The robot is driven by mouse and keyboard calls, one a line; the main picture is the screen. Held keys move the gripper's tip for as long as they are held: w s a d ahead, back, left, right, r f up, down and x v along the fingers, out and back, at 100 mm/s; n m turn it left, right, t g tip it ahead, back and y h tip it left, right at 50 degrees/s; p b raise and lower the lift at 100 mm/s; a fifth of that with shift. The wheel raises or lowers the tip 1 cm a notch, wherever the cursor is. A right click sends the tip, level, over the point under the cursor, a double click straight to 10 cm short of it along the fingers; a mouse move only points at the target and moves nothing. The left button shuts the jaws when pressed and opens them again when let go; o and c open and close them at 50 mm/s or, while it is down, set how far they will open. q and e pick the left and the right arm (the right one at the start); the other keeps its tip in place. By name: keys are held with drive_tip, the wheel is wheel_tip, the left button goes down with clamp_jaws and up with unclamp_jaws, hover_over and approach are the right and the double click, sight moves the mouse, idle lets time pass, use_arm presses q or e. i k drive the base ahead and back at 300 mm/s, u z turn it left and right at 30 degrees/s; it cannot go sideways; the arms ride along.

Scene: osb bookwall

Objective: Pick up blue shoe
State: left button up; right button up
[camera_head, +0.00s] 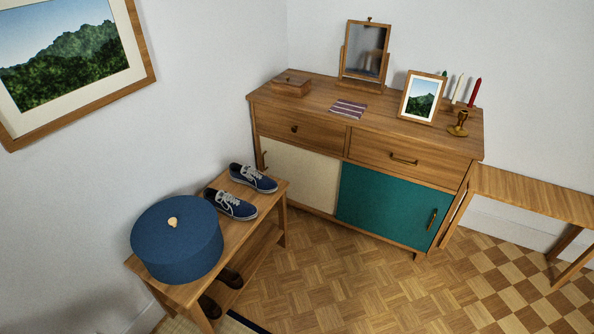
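A blue shoe (232,206) with white laces and a white sole rests on a small wooden bench (263,209). A second blue shoe (254,178) of the same look lies just behind it, towards the wall. The two shoes sit side by side on the right half of the bench top, close to each other. Neither of my grippers shows in the head view.
A round blue box (178,240) with a pale knob fills the bench's near left part. Dark shoes (231,277) sit on the lower shelf. A wooden sideboard (300,180) stands behind. Parquet floor (340,275) is clear right of the bench.

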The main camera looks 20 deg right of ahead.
sight(245, 174)
drive_tip(key=z, duration=0.35)
drive_tip(key=i, duration=0.8)
drive_tip(key=u, duration=0.6)
drive_tip(key=i, duration=0.6)
drive_tip(key=u, duration=0.65)
